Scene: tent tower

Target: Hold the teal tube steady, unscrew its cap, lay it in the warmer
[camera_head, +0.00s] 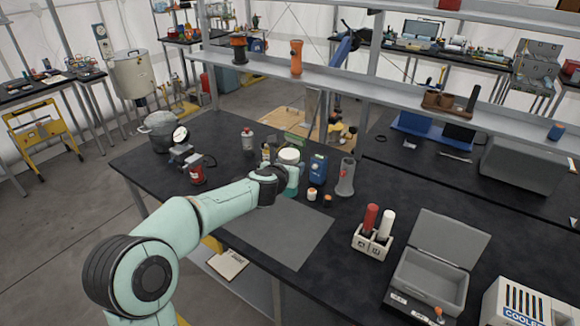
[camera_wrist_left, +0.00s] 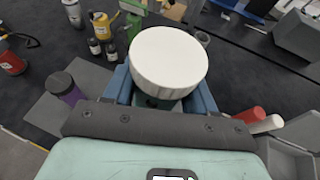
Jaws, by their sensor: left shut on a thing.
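My left gripper (camera_head: 283,180) reaches over the bench from the left and is shut on the teal tube (camera_head: 292,186). A wide white cap (camera_head: 289,156) sits on top of the tube. In the left wrist view the white cap (camera_wrist_left: 168,58) stands between the blue-grey fingers (camera_wrist_left: 162,98) and hides most of the tube's body. I cannot tell whether the tube touches the bench. The warmer seems to be the grey box (camera_head: 428,285) at the right front, with its lid (camera_head: 450,243) open. My right gripper is not in view.
A white holder (camera_head: 371,243) with a red and a white tube stands left of the warmer. A cooler (camera_head: 525,305) is at the lower right. A blue device (camera_head: 317,170) stands close beside the tube. A shelf (camera_head: 340,82) spans behind.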

